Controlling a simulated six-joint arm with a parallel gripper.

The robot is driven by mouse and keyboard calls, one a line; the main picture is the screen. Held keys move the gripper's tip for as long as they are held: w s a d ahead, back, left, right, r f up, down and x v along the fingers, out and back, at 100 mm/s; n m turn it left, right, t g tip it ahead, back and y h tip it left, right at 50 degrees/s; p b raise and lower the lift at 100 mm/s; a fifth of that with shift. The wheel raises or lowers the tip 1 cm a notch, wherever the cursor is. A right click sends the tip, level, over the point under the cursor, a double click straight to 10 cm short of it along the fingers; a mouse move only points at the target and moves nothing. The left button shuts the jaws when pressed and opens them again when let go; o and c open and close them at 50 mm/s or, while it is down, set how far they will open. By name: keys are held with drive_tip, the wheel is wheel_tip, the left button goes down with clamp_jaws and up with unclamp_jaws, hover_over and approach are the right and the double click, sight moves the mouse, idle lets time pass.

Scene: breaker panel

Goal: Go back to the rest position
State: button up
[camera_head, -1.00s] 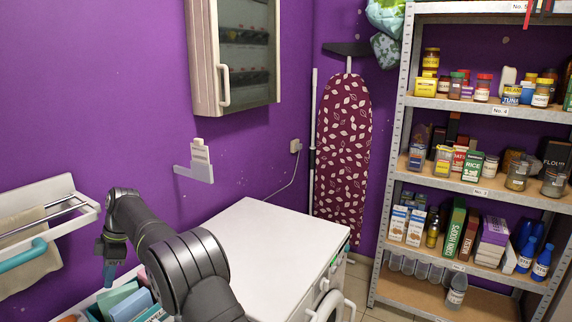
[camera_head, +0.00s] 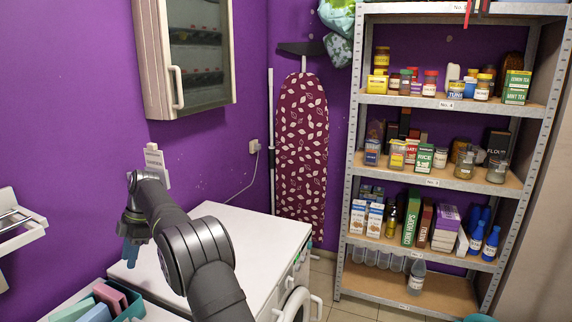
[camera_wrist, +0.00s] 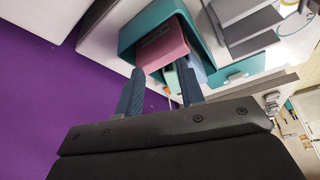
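The breaker panel (camera_head: 154,62) hangs on the purple wall at upper left in the head view. Its glazed door looks shut, with a pale handle (camera_head: 177,88) on its left side and dark rows behind the glass. My gripper (camera_head: 130,256) is well below the panel, in front of the wall and left of the white-topped appliance, with blue fingers pointing down. In the wrist view my gripper (camera_wrist: 160,88) shows two blue fingers apart, with nothing clearly held between them. A teal bin with a pink item lies beyond the fingertips.
The teal bin (camera_head: 134,308) with several boxes stands below my gripper. The white appliance top (camera_head: 250,232) is mostly clear. A towel rack (camera_head: 20,228) is at left. An ironing board (camera_head: 302,140) and stocked shelves (camera_head: 420,182) stand to the right.

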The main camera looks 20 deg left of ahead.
drive_tip(key=s+d+r+m+t+y, duration=0.2)
drive_tip(key=s+d+m, duration=0.3)
drive_tip(key=m, duration=0.3)
drive_tip(key=shift+d+r, duration=0.2)
drive_tip(key=shift+r, duration=0.3)
idle(0.4)
drive_tip(key=w+a+f+n+g+h, duration=0.2)
drive_tip(key=w+a+n, duration=0.3)
drive_tip(key=n, duration=0.3)
drive_tip(key=shift+a+f, duration=0.25)
drive_tip(key=shift+f, duration=0.25)
drive_tip(key=shift+s, duration=0.1)
idle(0.3)
